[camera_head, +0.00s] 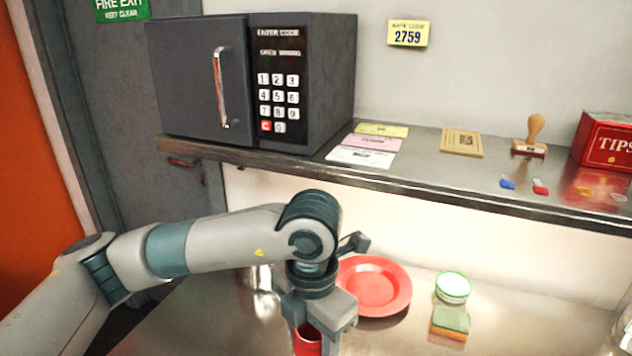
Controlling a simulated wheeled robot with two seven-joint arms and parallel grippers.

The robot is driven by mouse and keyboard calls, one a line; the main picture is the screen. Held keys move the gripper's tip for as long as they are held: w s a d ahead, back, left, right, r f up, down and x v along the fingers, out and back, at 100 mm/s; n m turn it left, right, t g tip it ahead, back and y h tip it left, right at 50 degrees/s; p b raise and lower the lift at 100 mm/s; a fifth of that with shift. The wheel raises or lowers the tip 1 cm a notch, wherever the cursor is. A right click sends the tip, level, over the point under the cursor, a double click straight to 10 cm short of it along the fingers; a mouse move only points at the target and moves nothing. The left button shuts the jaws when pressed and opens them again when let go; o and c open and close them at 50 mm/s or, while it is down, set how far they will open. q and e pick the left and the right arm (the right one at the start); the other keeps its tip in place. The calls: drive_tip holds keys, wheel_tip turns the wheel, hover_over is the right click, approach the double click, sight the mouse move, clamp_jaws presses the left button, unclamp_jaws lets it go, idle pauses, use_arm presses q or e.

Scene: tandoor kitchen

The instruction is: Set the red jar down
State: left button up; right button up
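The red jar (307,342) shows at the bottom edge of the head view, below the palm of my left gripper (318,335). My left gripper points down, with its fingers on either side of the jar, and looks shut on it. The lower part of the jar is cut off by the picture edge, so I cannot see whether it touches the steel counter (220,325). My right gripper is not in view.
On the counter, a red plate (385,290) lies just behind my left gripper; a white tub with green rim (453,287) and a sponge (450,321) stand to its right. Above, a steel shelf (420,185) holds a safe (200,80), papers, a stamp and a red tips box (607,143).

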use_arm(q)
drive_tip(key=a+f+m, duration=0.3)
drive_tip(key=a+m, duration=0.7)
drive_tip(key=m, duration=0.3)
drive_tip(key=a+f+m, duration=0.3)
drive_tip(key=a+m, duration=0.7)
drive_tip(key=m, duration=0.3)
drive_tip(key=shift+m, duration=0.4)
drive_tip(key=shift+s, duration=0.1)
idle(0.5)
drive_tip(key=shift+d, duration=0.2)
idle(1.0)
